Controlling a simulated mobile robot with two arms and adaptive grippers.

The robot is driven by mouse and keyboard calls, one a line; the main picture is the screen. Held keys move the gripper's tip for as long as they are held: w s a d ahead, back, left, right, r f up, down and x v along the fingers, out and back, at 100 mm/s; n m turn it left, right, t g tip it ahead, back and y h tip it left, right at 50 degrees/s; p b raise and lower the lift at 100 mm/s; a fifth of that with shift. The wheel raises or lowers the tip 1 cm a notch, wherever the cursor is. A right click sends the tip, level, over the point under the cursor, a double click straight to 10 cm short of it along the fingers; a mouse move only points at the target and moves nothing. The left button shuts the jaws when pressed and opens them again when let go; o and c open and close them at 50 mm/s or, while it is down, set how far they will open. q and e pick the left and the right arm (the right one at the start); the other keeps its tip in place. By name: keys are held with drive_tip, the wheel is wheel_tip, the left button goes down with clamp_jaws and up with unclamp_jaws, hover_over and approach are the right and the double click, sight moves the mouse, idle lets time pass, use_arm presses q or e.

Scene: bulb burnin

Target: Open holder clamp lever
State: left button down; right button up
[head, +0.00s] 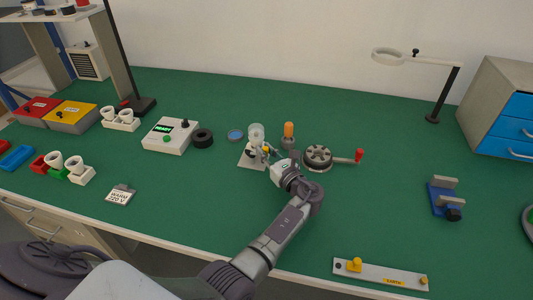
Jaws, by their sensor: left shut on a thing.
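The holder (248,162) stands on the green bench near the middle of the head view. It has a pale base, and a clear glass piece (256,131) rises at its top. A small yellow part, seemingly the clamp lever (266,149), shows at the holder's right side. My left gripper (268,153) reaches in from below and is shut on this lever. The fingers hide part of the lever and holder, so the lever's exact angle cannot be told. My right gripper is not in view.
An orange-topped piece (289,130) and a round crank device (317,157) with a red knob stand close right of the gripper. A meter box (170,136), black ring (203,138) and blue disc (235,135) are left.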

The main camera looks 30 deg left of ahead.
use_arm(q)
drive_tip(key=shift+a+r, duration=0.1)
drive_tip(key=shift+a, duration=0.15)
drive_tip(key=c, duration=1.4)
unclamp_jaws()
drive_tip(key=o, duration=0.3)
drive_tip(key=shift+a, duration=0.15)
drive_tip(key=shift+o, duration=0.2)
drive_tip(key=shift+d, duration=0.25)
drive_tip(key=shift+r, duration=0.2)
wheel_tip(320, 180, up, 9)
drive_tip(key=shift+a+r, duration=0.1)
drive_tip(key=shift+r, duration=0.1)
